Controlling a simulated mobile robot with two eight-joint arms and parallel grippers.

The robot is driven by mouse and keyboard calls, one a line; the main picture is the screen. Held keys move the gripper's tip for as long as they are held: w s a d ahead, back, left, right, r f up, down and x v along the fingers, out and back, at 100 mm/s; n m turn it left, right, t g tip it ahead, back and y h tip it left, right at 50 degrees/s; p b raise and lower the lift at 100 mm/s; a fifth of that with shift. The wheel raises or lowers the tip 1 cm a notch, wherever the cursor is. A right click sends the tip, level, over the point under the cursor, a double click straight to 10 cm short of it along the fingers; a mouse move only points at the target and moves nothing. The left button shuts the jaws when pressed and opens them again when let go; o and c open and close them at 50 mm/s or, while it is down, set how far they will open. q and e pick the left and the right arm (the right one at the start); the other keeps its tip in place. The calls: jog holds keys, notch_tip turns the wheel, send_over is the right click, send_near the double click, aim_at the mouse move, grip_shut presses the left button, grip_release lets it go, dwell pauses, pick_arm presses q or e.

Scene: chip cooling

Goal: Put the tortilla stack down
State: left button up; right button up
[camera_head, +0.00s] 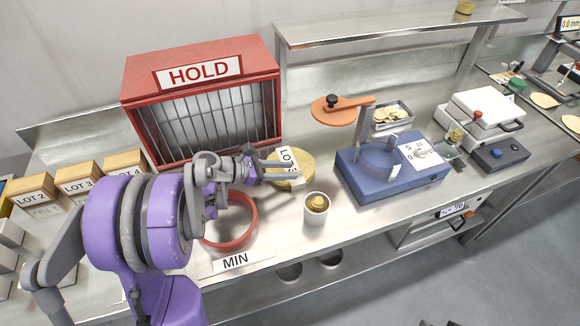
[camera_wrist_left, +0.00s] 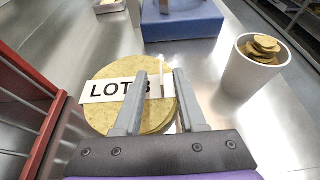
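The tortilla stack (camera_head: 304,166) is a round yellow pile with a white LOT 3 label on it, on or just above the steel counter right of the HOLD cabinet. It also shows in the left wrist view (camera_wrist_left: 110,118). My left gripper (camera_head: 290,170) is right at the stack. In the left wrist view its two fingers (camera_wrist_left: 160,72) stand apart over the stack's right part and cover some of the label. Stack shows in the gap between them. I cannot tell whether the fingers touch it. My right gripper is not in view.
The red HOLD cabinet (camera_head: 200,66) stands close behind left. A red ring (camera_head: 250,232) lies beneath my left arm. A white cup of chips (camera_head: 317,212) and a blue machine (camera_head: 400,190) stand to the right. A MIN label (camera_head: 236,261) is near the front edge.

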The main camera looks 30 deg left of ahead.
pick_arm(q)
jog(key=x, duration=0.3)
jog(key=shift+w+d+f, duration=0.1)
jog(key=shift+d+f, duration=0.05)
jog(key=shift+c, duration=0.2)
grip_shut()
dwell(1.1)
